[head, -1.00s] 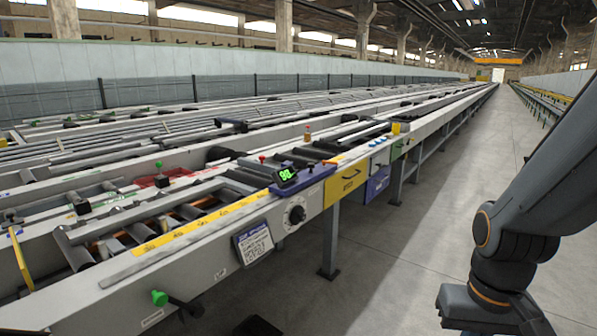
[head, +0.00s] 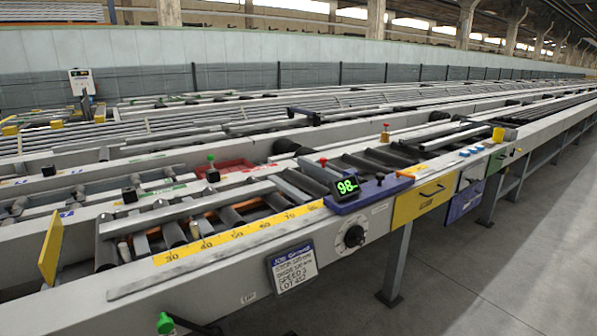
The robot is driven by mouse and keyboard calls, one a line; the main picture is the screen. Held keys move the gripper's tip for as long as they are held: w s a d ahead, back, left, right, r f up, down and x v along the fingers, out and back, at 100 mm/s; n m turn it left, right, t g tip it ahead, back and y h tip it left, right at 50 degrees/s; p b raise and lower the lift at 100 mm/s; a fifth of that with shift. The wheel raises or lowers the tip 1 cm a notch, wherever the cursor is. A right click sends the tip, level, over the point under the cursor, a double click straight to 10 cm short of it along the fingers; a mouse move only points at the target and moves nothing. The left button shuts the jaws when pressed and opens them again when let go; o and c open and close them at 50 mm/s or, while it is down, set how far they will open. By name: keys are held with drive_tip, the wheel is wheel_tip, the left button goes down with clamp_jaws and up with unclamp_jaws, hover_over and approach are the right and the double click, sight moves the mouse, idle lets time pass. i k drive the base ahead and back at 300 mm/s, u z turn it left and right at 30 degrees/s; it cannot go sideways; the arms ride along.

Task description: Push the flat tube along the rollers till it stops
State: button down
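A flat grey tube (head: 190,207) lies lengthwise on the dark rollers (head: 230,216) of the near runout table. Its left end is near the left end of the roller bed. Its right end lies near a lighter grey crosspiece (head: 300,184); I cannot tell whether they touch. A yellow scale strip (head: 240,232) with numbers runs along the rail in front of the rollers. My gripper is not in view.
A yellow upright plate (head: 51,247) stands at the left end. A dial (head: 354,236), job card (head: 294,268) and yellow drawer (head: 420,200) are on the front face. A green knob (head: 165,323) sticks out below. The floor at right (head: 510,270) is clear.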

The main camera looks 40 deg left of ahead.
sight(109, 230)
drive_tip(key=u, duration=0.05)
drive_tip(key=i, duration=3.1)
drive_tip(key=u, duration=3.5)
drive_tip(key=i, duration=0.45)
